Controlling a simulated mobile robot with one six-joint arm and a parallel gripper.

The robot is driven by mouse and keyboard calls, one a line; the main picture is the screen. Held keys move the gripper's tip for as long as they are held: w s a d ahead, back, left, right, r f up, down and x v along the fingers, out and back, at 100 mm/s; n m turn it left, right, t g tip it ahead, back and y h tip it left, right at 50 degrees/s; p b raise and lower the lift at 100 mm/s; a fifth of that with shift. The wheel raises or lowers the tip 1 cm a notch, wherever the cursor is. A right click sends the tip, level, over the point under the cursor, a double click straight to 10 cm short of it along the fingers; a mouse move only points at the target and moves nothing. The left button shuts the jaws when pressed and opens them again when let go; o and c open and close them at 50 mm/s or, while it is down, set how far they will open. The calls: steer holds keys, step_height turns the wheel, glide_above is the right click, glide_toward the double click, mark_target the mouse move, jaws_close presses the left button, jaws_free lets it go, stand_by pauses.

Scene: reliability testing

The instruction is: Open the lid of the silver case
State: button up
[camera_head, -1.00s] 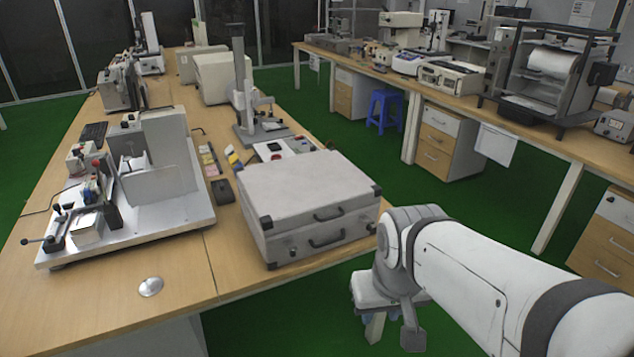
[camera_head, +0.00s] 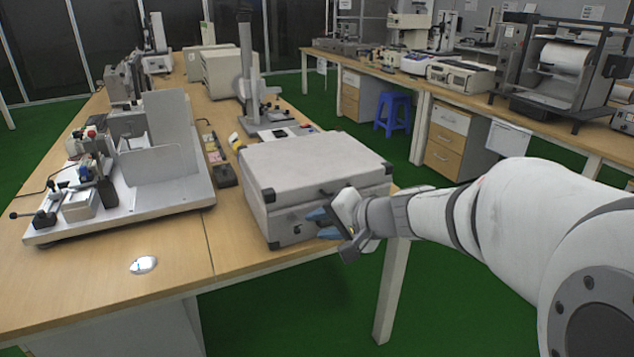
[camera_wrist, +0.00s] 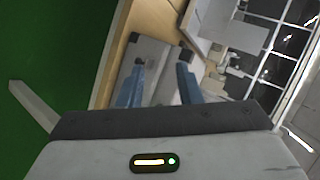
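The silver case (camera_head: 300,165) lies closed on the front right part of the wooden table, with dark corner caps and its front face towards the table edge. In the wrist view part of the case (camera_wrist: 152,48) shows beyond the fingers, tilted. My gripper (camera_head: 318,223) is at the front face of the case, below the lid edge, and hides the handle area. Its two blue fingers are apart with a gap between them, and the wrist view shows this gap (camera_wrist: 158,90) empty. I cannot tell whether a finger touches the case.
A test device on a white base plate (camera_head: 140,212) stands left of the case. A measuring stand (camera_head: 252,95) is behind it. A blue stool (camera_head: 393,112) stands on the green floor.

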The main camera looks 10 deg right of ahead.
steer(key=w+d+f+m+t+h+b, duration=0.35)
steer(key=w+d+m+t+b, duration=0.35)
steer(key=w+d, duration=0.4)
steer(key=p+x, duration=0.1)
steer(key=x, duration=0.8)
steer(key=shift+s+a+f+m+g, duration=0.15)
steer(key=shift+a+f+m+g, duration=0.15)
steer(key=shift+a+f+m, duration=0.1)
jaws_close()
steer(key=shift+d+r, duration=0.1)
